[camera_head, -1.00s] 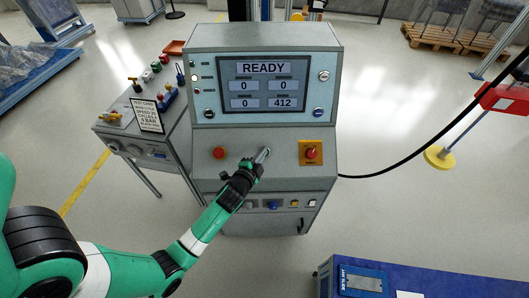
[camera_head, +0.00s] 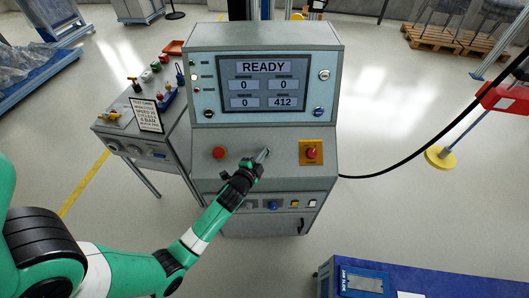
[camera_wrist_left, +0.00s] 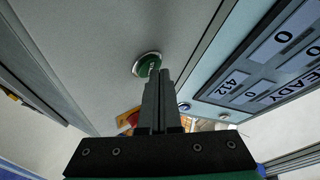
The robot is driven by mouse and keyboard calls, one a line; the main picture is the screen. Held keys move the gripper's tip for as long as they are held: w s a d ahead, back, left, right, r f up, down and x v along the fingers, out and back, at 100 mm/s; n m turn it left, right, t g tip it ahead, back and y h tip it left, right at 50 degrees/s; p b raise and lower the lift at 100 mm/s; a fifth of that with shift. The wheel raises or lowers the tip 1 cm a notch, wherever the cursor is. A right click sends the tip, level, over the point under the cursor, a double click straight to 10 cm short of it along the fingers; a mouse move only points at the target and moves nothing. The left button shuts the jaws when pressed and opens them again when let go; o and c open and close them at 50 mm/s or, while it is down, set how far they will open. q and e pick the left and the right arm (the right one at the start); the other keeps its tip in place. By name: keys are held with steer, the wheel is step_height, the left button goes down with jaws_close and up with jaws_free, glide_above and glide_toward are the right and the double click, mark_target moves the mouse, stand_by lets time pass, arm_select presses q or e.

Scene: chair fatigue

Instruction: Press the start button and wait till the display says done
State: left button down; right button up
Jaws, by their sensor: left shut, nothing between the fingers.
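A grey control console stands in the middle of the head view. Its display (camera_head: 265,86) reads READY, with 0, 0, 0 and 412 below. My left gripper (camera_head: 263,155) is over the sloped panel (camera_head: 283,165), between a red button (camera_head: 219,153) and a red emergency-stop knob on a yellow plate (camera_head: 311,152). In the left wrist view a green button (camera_wrist_left: 147,64) with a metal ring lies right at the fingertips (camera_wrist_left: 157,75). The fingers are shut with nothing between them. They overlap the button's edge; I cannot tell whether they touch it. My right gripper is not in view.
A side bench (camera_head: 178,146) with a small sign (camera_head: 147,115) and several valves stands left of the console. A black cable runs off to the right. A blue box (camera_head: 420,285) is at the front right. Open floor lies between.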

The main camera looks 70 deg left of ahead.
arm_select(q)
steer(key=shift+a+f, duration=0.1)
steer(key=shift+f, duration=0.1)
stand_by(0.4)
steer(key=shift+s+d+r+p, duration=0.15)
steer(key=shift+d+r+p, duration=0.25)
steer(key=shift+r+p, duration=0.25)
steer(key=shift+r, duration=0.1)
steer(key=shift+s+d+r+p, duration=0.1)
steer(key=shift+d+r+p, duration=0.2)
steer(key=shift+r+p, duration=0.25)
steer(key=shift+s+d+r+p, duration=0.1)
steer(key=shift+d+r+p, duration=0.15)
steer(key=shift+r+p, duration=0.25)
steer(key=shift+s+d+r+p, duration=0.15)
steer(key=shift+d+r+p, duration=0.2)
steer(key=shift+r, duration=0.15)
steer(key=shift+s+d+r+p, duration=0.15)
steer(key=shift+d+r+p, duration=0.2)
steer(key=shift+r, duration=0.15)
